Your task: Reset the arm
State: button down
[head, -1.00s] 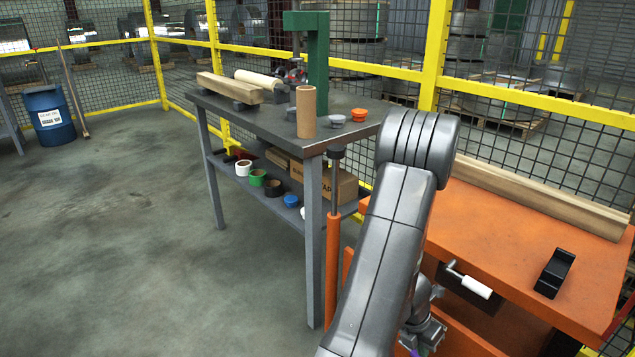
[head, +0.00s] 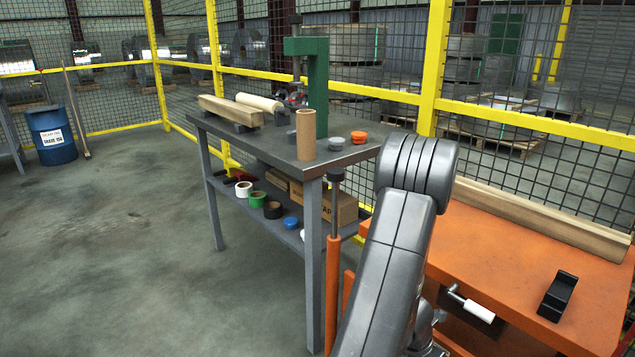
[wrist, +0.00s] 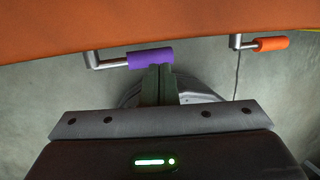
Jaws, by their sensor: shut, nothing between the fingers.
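My gripper (wrist: 159,84) shows in the wrist view with its two fingers together and nothing between them. Its tips lie close to a purple handle grip (wrist: 150,58) on a metal crank below the orange surface's edge; I cannot tell whether they touch. In the head view my grey arm rises in front of the orange table (head: 480,240), and the gripper itself is hidden.
A grey workbench (head: 270,145) holds a cardboard tube (head: 306,135), wooden beams (head: 230,110) and a green press (head: 318,75). A black block (head: 557,297) lies on the orange table. An orange grip (wrist: 271,44) sits right of the purple one.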

jog(key=s+p+v, duration=0.1)
jog(key=p+v, duration=0.7)
jog(key=v, duration=0.4)
jog(key=b+x, duration=0.3)
jog(key=x, duration=0.1)
jog(key=b+x, duration=0.4)
jog(key=x, duration=0.1)
jog(key=w+b+x, duration=0.1)
jog(key=b+x, duration=0.2)
jog(key=x, duration=0.2)
jog(key=shift+f+b, duration=0.3)
jog(key=shift+b, duration=0.1)
jog(key=shift+p+v, duration=0.8)
jog(key=shift+p, duration=0.05)
jog(key=p, duration=0.1)
jog(key=w+r+p, duration=0.1)
jog(key=shift+a+r+p, duration=0.25)
jog(key=shift+p, duration=0.05)
jog(key=w+a+r+g+h+p, duration=0.1)
jog(key=g+p, duration=0.1)
jog(key=p, duration=0.1)
jog(key=shift+w+h, duration=0.1)
jog(key=shift+h, duration=0.2)
jog(key=shift+w+a+r+g+h+p, duration=0.3)
jog(key=shift+w+g+h+p, duration=0.3)
jog(key=shift+p, duration=0.55)
jog(key=shift+w+a+r, duration=0.15)
jog(key=shift+a+r, duration=0.3)
jog(key=shift+a, duration=0.1)
